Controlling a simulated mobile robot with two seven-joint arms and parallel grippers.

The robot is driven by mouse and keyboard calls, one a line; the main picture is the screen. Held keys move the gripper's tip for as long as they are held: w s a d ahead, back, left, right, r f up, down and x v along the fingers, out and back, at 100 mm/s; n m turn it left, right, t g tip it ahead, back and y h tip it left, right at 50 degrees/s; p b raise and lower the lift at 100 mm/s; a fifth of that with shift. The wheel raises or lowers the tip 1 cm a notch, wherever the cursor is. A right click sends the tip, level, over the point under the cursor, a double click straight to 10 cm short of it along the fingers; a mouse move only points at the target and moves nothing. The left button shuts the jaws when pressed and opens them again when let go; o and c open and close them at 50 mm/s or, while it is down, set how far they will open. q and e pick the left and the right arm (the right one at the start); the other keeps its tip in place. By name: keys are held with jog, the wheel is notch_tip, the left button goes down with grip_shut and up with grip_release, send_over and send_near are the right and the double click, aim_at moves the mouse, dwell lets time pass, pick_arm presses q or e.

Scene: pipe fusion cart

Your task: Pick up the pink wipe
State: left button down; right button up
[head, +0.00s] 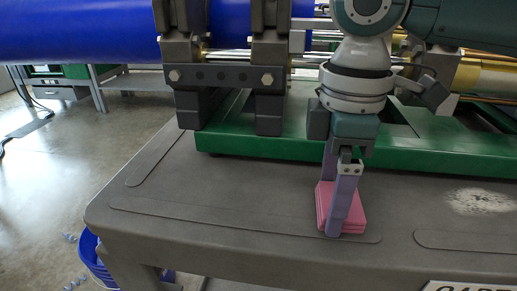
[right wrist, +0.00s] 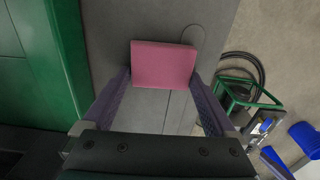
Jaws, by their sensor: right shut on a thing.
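The pink wipe (head: 355,215) looks like a small square stack of pink layers at the front of the grey cart top (head: 270,205). My right gripper (head: 334,208) comes down over it with its purple fingers on either side and is shut on it. In the right wrist view the wipe (right wrist: 163,62) spans the gap between the two fingertips (right wrist: 160,82). The near finger hides part of the wipe in the head view. I cannot tell whether the wipe is clear of the cart top. My left gripper is not in view.
Behind the gripper are the green machine frame (head: 230,141), dark clamps (head: 222,76) and a blue pipe (head: 90,32). The cart's front edge is close to the wipe. A blue bucket (head: 95,262) stands on the floor at lower left. The cart top left of the wipe is clear.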

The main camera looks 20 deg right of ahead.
aim_at(330, 197)
notch_tip(330, 197, up, 20)
jog(key=p, duration=0.5)
